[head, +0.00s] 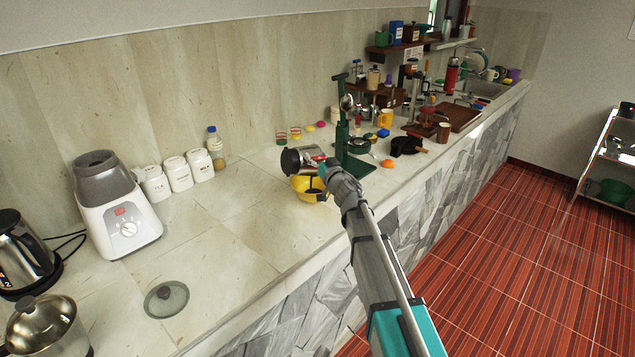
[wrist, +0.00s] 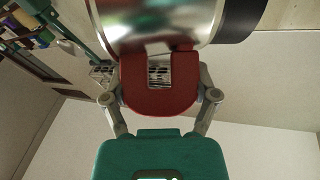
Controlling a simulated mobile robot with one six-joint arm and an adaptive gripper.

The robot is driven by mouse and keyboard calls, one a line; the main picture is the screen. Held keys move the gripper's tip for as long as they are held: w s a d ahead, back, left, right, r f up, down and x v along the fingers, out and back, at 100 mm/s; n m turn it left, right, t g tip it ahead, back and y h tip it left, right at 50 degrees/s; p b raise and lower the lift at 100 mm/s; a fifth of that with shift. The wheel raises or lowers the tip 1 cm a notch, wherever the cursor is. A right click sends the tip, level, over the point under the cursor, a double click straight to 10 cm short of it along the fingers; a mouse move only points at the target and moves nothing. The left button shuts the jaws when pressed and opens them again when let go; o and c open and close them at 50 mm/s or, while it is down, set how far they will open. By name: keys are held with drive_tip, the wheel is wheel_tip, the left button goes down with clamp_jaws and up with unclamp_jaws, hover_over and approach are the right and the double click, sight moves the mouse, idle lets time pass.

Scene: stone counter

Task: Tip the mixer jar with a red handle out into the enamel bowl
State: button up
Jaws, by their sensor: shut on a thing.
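The mixer jar (head: 294,160) is a shiny metal jar with a dark end, held above the yellow enamel bowl (head: 301,184). In the head view it lies tilted nearly on its side, its dark end to the left. In the wrist view the metal jar (wrist: 160,20) fills the top, with its red handle (wrist: 160,98) between my fingers. My gripper (head: 325,166) is shut on the red handle. The bowl stands on the counter below the jar. The inside of the jar is hidden, and I cannot tell whether anything is coming out of it.
A white mixer base (head: 121,215) and several white canisters (head: 178,173) stand to the left. A glass lid (head: 166,298) lies near the front edge. A green stand (head: 350,140) rises close to the right of the jar. Bare counter (head: 225,235) lies left of the bowl.

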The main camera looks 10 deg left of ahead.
drive_tip(key=shift+w+d+m+h, duration=0.15)
drive_tip(key=shift+w+d+m, duration=0.3)
drive_tip(key=shift+m, duration=0.35)
drive_tip(key=shift+w+d+m+h, duration=0.15)
drive_tip(key=shift+w+d+m, duration=0.1)
drive_tip(key=shift+d+m, duration=0.45)
idle(0.7)
drive_tip(key=shift+s+a+n+y, duration=0.25)
drive_tip(key=shift+s+a+n, duration=0.15)
drive_tip(key=shift+a+n, duration=0.35)
drive_tip(key=shift+s+a+n+y, duration=0.25)
drive_tip(key=shift+s+a+n, duration=0.2)
drive_tip(key=shift+n, duration=0.5)
drive_tip(key=shift+a, duration=0.2)
